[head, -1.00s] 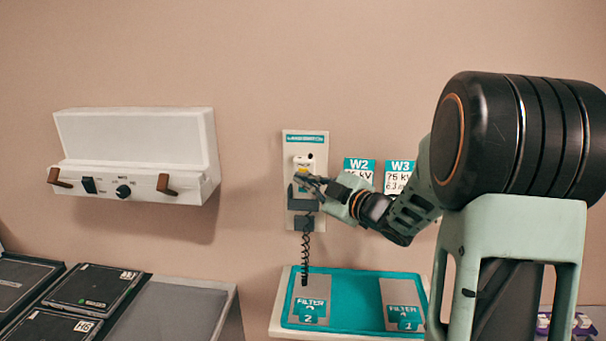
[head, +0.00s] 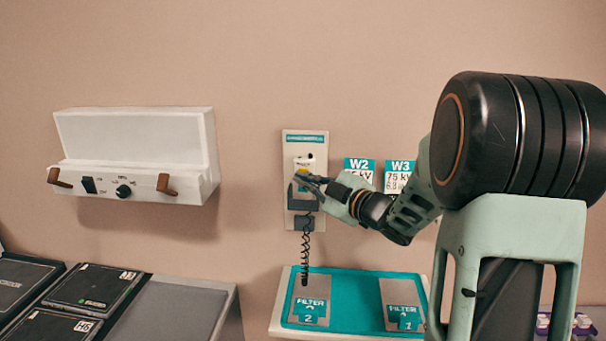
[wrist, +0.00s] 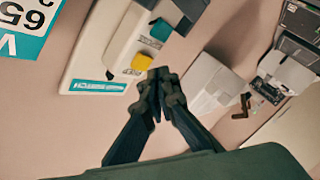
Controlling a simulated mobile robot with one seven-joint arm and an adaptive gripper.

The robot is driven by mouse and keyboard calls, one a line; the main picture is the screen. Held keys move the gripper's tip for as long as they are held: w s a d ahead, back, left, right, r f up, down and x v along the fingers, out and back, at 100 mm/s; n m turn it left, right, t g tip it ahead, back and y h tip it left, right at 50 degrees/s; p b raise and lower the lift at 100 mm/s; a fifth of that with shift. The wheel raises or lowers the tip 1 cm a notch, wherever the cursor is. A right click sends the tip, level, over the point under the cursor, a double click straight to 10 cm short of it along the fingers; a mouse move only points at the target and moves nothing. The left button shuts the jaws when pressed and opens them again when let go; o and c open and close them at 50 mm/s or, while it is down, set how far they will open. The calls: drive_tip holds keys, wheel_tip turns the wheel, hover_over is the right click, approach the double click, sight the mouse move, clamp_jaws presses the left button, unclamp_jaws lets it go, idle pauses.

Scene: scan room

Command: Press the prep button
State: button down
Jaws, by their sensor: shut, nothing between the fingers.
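A white hand switch (head: 305,161) hangs on a pale wall panel (head: 291,143) with a teal label strip. In the wrist view the hand switch (wrist: 113,47) carries a yellow button (wrist: 142,62) and a teal button (wrist: 161,29), each with a small label too blurred to read for certain. My gripper (head: 302,177) is in front of the switch, shut and empty. In the wrist view its closed fingertips (wrist: 160,74) are right beside the yellow button; I cannot tell whether they touch it.
A coiled cord (head: 306,250) hangs below the panel. A teal tray (head: 345,290) with two filter plates is underneath. Cards W2 (head: 359,166) and W3 (head: 399,164) are on the wall to the right. A white wall box (head: 140,140) is at left, above black cassettes (head: 95,288).

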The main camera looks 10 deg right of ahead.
drive_tip(key=shift+w+d, duration=0.15)
drive_tip(key=shift+w, duration=0.25)
drive_tip(key=shift+w+d, duration=0.15)
drive_tip(key=shift+w, duration=0.3)
idle(0.6)
drive_tip(key=shift+s, duration=0.15)
idle(0.3)
drive_tip(key=shift+s+a+b, duration=0.3)
drive_tip(key=shift+s+b, duration=0.2)
drive_tip(key=shift+s, duration=0.25)
drive_tip(key=shift+s+a+b, duration=0.2)
drive_tip(key=shift+s+a, duration=0.05)
drive_tip(key=shift+s, duration=0.55)
drive_tip(key=shift+s+a+b, duration=0.15)
drive_tip(key=shift+s+a, duration=0.15)
drive_tip(key=shift+s, duration=0.5)
drive_tip(key=shift+s+a+b, duration=0.2)
drive_tip(key=shift+s+a, duration=0.05)
drive_tip(key=shift+s, duration=0.55)
drive_tip(key=shift+d, duration=0.1)
